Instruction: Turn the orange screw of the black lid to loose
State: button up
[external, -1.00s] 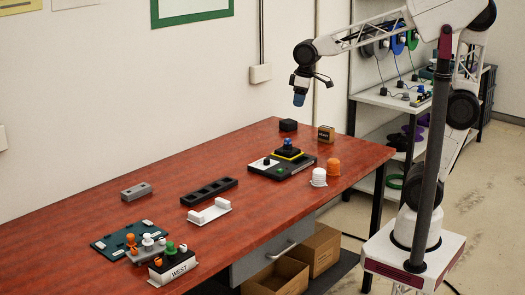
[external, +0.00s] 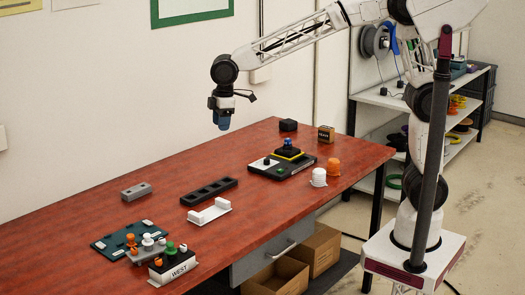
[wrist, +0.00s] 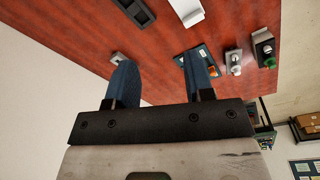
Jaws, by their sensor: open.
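A block marked WEST (external: 180,269) stands at the near left of the table with a black top. Small knobs stand on it, among them an orange screw (external: 158,262) at its left and a green knob (external: 169,247). In the wrist view the block's green knob (wrist: 270,63) shows at the right; the orange screw is too small to make out. Beside it is a grey block (external: 146,255) with orange and white knobs, partly over a teal board (external: 112,243). My gripper (external: 222,123) is open and empty, high above the table and well away from these blocks.
A grey bar (external: 136,191), a black slotted tray (external: 209,192) and a white holder (external: 208,213) lie mid-table. Bare table lies between.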

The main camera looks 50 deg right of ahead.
jog(key=s+a+f+n, duration=0.1)
jog(key=a+f+n, duration=0.15)
jog(key=a, duration=1.05)
jog(key=n, duration=0.6)
send_over(158, 259)
jog(key=shift+g+h, duration=0.3)
jog(key=shift+g, duration=0.1)
notch_tip(158, 259, down, 14)
jog(key=shift+s+r, duration=0.1)
jog(key=shift+f, duration=0.2)
jog(key=shift+f, duration=3.75)
grip_shut()
